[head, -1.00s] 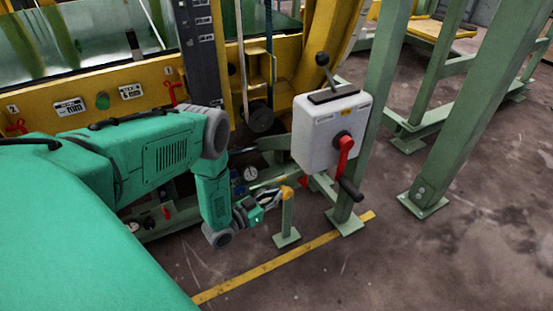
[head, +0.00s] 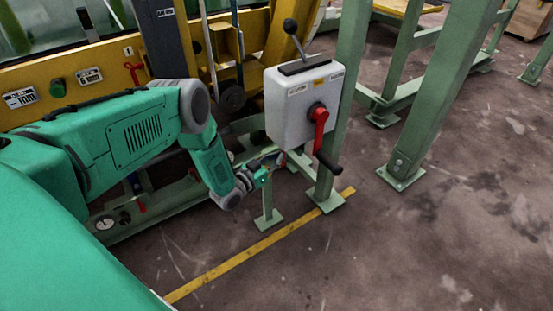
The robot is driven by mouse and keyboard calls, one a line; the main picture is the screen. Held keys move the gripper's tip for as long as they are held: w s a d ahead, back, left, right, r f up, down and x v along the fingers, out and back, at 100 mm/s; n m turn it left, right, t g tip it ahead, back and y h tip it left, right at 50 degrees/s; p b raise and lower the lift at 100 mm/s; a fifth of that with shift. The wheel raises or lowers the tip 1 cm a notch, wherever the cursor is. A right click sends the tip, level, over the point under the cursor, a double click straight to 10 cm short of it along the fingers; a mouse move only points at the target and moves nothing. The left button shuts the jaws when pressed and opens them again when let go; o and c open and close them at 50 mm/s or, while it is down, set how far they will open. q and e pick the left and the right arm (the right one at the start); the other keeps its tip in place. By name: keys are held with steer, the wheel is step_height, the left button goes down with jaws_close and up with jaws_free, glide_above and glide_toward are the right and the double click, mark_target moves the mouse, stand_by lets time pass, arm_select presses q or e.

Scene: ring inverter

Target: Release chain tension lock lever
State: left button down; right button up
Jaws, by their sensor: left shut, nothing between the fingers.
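My left gripper (head: 272,165) is low beside the grey control box, at the top of a short green post (head: 268,205). It is shut and looks empty; its fingers are small and partly blurred against the frame behind. The grey box (head: 290,112) carries a red handle with a black grip (head: 319,128) on its front, pointing down. A black ball-ended lever (head: 292,33) rises from its top, tilted. I cannot tell which lever is the chain tension lock. The post's top end is hidden by my gripper. My right gripper is out of view.
A green upright (head: 348,90) stands right behind the box, with a thicker green column (head: 445,90) farther right. A yellow machine frame (head: 65,75) fills the back left. A yellow floor line (head: 255,250) runs below. The floor at the right is open.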

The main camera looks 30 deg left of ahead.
arm_select(q)
steer(key=shift+w+d+r+g+p, duration=0.1)
steer(key=shift+w+r+g+p, duration=0.05)
steer(key=shift+g+p, duration=0.3)
steer(key=shift+w+d+r+p, duration=0.1)
steer(key=shift+w+p, duration=0.05)
steer(key=shift+p, duration=0.15)
steer(key=w+g+p, duration=0.1)
steer(key=g+y+p, duration=0.1)
steer(key=g, duration=0.1)
steer(key=shift+w+d+r+m+g+p, duration=0.2)
steer(key=shift+w+d+m+g+p, duration=0.05)
steer(key=shift+w+d+m+p, duration=0.15)
steer(key=shift+w+f, duration=0.1)
steer(key=shift+f, duration=0.05)
steer(key=shift+w, duration=0.15)
stand_by(0.4)
